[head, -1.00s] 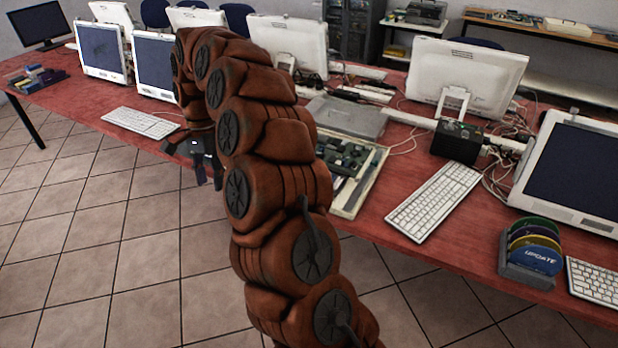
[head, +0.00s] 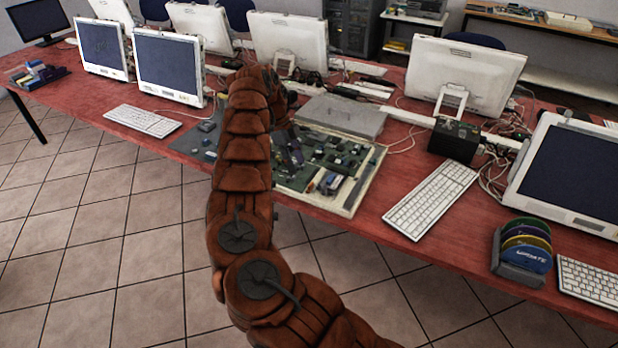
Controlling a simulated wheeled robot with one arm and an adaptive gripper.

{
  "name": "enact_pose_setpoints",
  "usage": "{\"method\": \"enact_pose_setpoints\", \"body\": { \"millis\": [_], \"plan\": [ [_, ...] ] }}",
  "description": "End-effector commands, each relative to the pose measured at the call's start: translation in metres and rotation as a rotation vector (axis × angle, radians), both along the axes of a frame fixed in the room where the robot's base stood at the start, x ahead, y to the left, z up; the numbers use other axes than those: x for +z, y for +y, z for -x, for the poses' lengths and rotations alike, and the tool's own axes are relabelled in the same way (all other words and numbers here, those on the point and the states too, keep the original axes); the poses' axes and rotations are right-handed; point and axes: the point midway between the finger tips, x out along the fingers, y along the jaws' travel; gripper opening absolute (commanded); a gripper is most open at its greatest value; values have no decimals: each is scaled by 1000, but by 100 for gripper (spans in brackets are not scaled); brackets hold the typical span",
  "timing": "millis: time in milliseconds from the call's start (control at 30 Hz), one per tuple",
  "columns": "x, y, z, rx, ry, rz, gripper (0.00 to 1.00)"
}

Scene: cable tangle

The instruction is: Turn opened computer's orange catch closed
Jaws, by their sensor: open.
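The opened computer (head: 375,172) lies flat on the red table, a pale-edged tray with green circuit boards and chips inside. My arm hides part of it on the left. I cannot make out an orange catch; it may be hidden or too small to see. My gripper (head: 291,148), with dark fingers, is over the boards near the middle of the opened computer. Its fingers point down and are partly hidden by the arm. It is open, and I see nothing held in it. I cannot tell how high it is above the boards.
A grey flat case (head: 345,117) lies just behind the boards. A black box (head: 455,140) and white keyboard (head: 431,199) stand to the right, with loose cables behind. Monitors line the table's back. A disc rack (head: 522,254) stands at the front right edge.

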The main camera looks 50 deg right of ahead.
Motion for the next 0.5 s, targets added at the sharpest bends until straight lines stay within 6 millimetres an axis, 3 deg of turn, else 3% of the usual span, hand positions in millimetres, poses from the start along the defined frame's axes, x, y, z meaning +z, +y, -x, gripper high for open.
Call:
{"method": "enact_pose_setpoints", "body": {
  "millis": [267, 500],
  "plan": [
    [0, -14, 11, -81, 12, 62, 52],
    [-22, -15, 20, -78, 14, 58, 52]
  ]
}}
